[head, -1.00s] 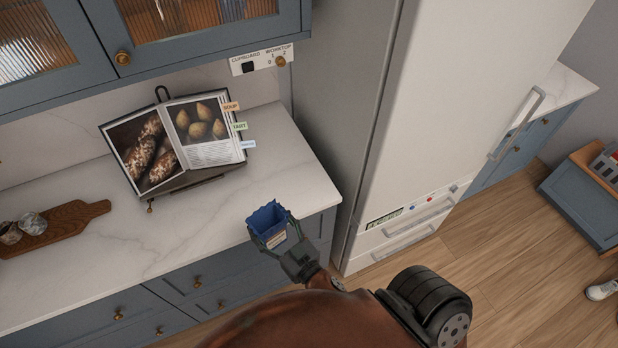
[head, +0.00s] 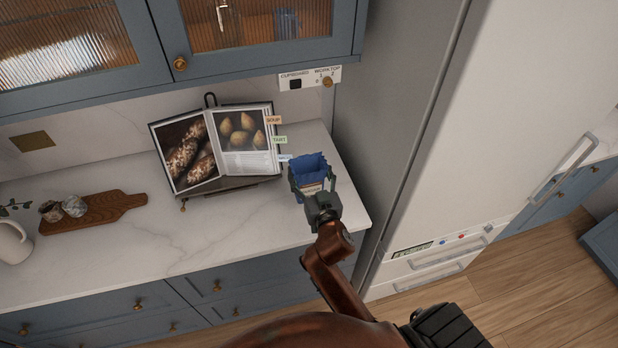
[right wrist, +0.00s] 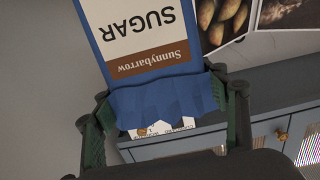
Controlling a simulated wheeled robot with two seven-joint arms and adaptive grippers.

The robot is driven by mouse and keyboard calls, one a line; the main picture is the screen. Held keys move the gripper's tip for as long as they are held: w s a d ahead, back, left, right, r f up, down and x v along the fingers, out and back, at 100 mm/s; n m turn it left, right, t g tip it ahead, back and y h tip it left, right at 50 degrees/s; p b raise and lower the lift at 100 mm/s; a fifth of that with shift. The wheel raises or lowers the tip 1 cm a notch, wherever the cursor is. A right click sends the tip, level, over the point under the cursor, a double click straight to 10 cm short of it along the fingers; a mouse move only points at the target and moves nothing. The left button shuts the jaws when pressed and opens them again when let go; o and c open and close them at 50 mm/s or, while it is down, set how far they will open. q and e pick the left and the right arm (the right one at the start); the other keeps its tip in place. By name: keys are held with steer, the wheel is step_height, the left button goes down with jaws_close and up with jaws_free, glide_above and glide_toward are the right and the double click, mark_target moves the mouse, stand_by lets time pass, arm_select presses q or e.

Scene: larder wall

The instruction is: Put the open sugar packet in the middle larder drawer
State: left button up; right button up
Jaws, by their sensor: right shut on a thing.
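The sugar packet (head: 309,168) is blue with a jagged, open top in the head view. My right gripper (head: 312,186) is shut on it and holds it open end up above the right end of the worktop, just right of the cookbook. In the right wrist view the packet (right wrist: 140,25) shows its cream SUGAR label and brown Sunnybarrow band between my right fingers (right wrist: 170,97). Blue drawers (head: 140,304) show under the worktop; I cannot tell whether any is the middle larder drawer. My left gripper is out of view.
An open cookbook (head: 223,150) stands on the marble worktop (head: 165,235). A wooden board (head: 95,213) with small pots and a white jug (head: 13,243) are at left. Glass-fronted cupboards (head: 65,55) hang above. A tall fridge (head: 490,130) stands at right.

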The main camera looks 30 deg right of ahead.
mark_target(308, 169)
steer(key=w+d+f, duration=0.1)
steer(key=w+f, duration=0.1)
steer(key=w+d+f, duration=0.1)
steer(key=f, duration=0.1)
steer(key=w+d+f+b, duration=0.1)
steer(key=w+f, duration=0.1)
steer(key=shift+w+f, duration=0.15)
steer(key=shift+w, duration=0.15)
steer(key=shift+w+f+b, duration=0.15)
steer(key=shift+f+b, duration=0.3)
steer(key=shift+f, duration=1.25)
steer(key=shift+f, duration=0.15)
steer(key=o, duration=2)
